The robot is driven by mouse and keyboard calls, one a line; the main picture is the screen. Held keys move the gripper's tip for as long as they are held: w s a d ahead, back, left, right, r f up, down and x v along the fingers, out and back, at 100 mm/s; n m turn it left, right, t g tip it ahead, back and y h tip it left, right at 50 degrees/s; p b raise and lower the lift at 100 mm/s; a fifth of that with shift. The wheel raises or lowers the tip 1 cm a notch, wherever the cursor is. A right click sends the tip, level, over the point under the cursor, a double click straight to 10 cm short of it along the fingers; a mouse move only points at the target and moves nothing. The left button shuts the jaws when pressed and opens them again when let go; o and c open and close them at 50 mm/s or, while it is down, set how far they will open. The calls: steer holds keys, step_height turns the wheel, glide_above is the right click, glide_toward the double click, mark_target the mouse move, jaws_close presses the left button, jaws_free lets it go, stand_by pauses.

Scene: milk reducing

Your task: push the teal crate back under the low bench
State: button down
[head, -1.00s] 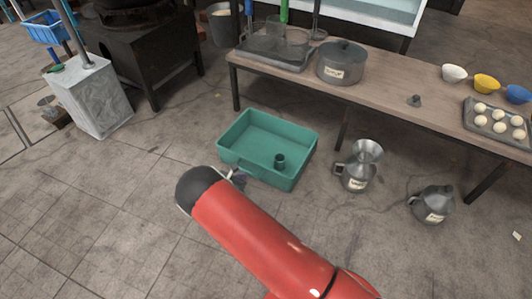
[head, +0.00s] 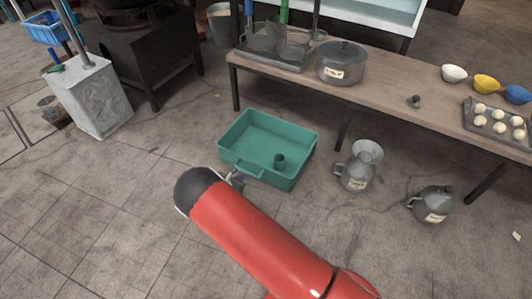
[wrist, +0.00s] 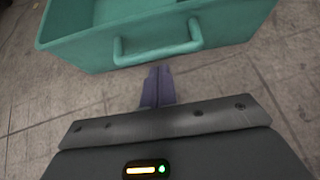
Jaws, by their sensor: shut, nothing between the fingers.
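In the head view my gripper (head: 236,179) is mostly hidden behind my red arm, close to the crate's near wall. I cannot tell whether the fingertips touch the crate.
Right of the crate, a metal jug with a funnel (head: 358,165) and another jug (head: 433,204) stand on the floor by the bench. A bench leg (head: 343,128) stands behind the crate's right end.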

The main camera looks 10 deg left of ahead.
steer(key=s+a+r+p, duration=0.1)
steer(key=s+a+r, duration=0.1)
steer(key=s, duration=0.6)
steer(key=shift+s+a+p, duration=0.3)
steer(key=shift+a, duration=0.5)
steer(key=w+d+r+m+g+p, duration=0.1)
steer(key=d+r+m+g+p, duration=0.1)
steer(key=d+r+m, duration=0.75)
steer(key=w+d+r+m+g+p, duration=0.15)
steer(key=d+r, duration=0.35)
steer(key=r, duration=0.9)
steer(key=w+d+r+m+g+p, duration=0.1)
steer(key=d+r+m+g, duration=0.2)
steer(key=d+r+m, duration=0.65)
steer(key=s+d+r+m+y+p, duration=0.1)
steer(key=s+d+r+m, duration=0.1)
steer(key=s+d+r, duration=0.4)
steer(key=s+d+r+m+p, duration=0.1)
steer(key=s+d+r, duration=0.15)
steer(key=r, duration=0.65)
steer(key=s+d+r+m+t+y+p, duration=0.1)
steer(key=s+d+r+m, duration=0.1)
steer(key=s, duration=0.6)
steer(key=s+d+r+m+y+p, duration=0.2)
steer(key=s+r+m, duration=0.3)
steer(key=s, duration=0.3)
steer(key=shift+d+r+m+t, duration=0.25)
steer(key=shift+d+m+t, duration=0.1)
steer(key=shift+m, duration=0.2)
